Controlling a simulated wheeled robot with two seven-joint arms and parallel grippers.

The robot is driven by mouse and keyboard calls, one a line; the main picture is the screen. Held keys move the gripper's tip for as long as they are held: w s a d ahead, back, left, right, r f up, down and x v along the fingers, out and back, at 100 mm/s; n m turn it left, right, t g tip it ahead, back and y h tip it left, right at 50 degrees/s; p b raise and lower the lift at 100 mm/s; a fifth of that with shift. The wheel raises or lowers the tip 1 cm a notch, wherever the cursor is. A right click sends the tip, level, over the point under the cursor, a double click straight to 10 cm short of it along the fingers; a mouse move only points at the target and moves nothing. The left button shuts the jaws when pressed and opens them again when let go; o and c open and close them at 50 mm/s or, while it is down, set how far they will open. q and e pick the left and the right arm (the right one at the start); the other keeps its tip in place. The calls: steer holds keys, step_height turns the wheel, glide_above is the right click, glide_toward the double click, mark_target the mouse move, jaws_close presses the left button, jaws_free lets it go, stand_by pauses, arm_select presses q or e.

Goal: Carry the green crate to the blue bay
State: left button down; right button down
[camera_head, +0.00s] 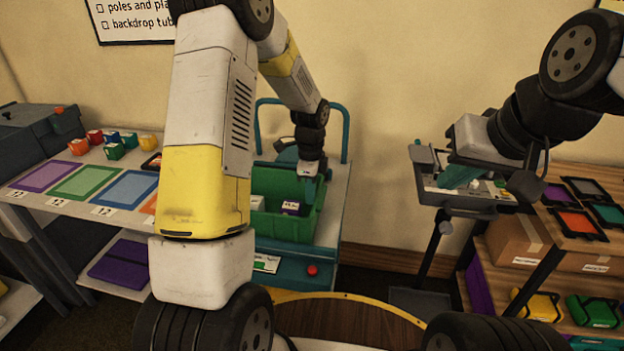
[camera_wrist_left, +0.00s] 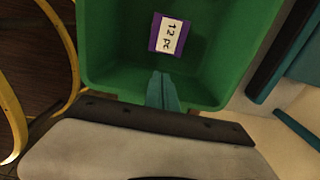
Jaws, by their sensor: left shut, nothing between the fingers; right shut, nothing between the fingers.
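The green crate (camera_head: 288,229) stands upright on a teal cart (camera_head: 335,215) near the middle of the head view. It holds a purple item (camera_head: 291,208) with a white label, which also lies on the crate floor in the left wrist view (camera_wrist_left: 170,35). My left gripper (camera_head: 312,190) points down at the crate's right side, with shut, empty fingers. In the left wrist view its fingertips (camera_wrist_left: 161,82) overlap the crate's inside; contact is unclear. The blue bay (camera_head: 128,189) is a flat blue rectangle on the left shelf. My right gripper (camera_head: 460,176) is shut over a grey tray.
Purple (camera_head: 45,176) and green (camera_head: 86,182) bays lie beside the blue one, with several small coloured blocks (camera_head: 114,152) behind them. The grey tray (camera_head: 470,207) stands on a post. A shelf with cardboard boxes (camera_head: 515,240) is at right. The blue bay looks clear.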

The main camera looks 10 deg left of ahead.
arm_select(q)
steer(key=shift+d, duration=0.1)
steer(key=d, duration=1.4)
steer(key=shift+s+d, duration=0.15)
steer(key=shift+s, duration=0.1)
